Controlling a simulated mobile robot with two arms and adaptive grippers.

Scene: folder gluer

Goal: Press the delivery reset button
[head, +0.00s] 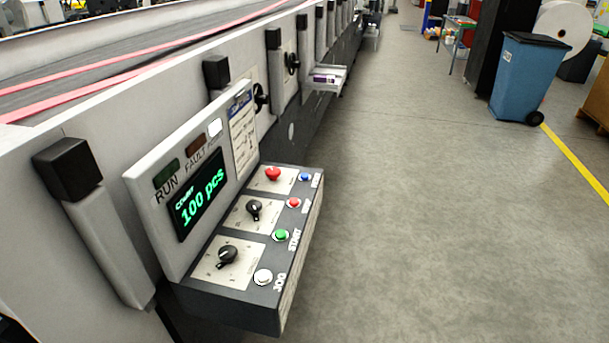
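The control panel (190,282) sticks out from the machine's side at the lower left. Along its right edge are a white button (263,277) labelled JOG, a green button (281,235) labelled START, a red button (294,202) and a blue button (305,177). The labels beside the red and blue buttons are too small to read surely, so I cannot confirm by lettering which is reset. Neither gripper shows in the head view.
A red mushroom knob (272,174) and two black rotary knobs sit left of the buttons. The display (199,194) reads 100 pcs; the white lamp (215,127) looks lit. Open floor (420,220) lies right. A blue bin (527,80) stands farther back.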

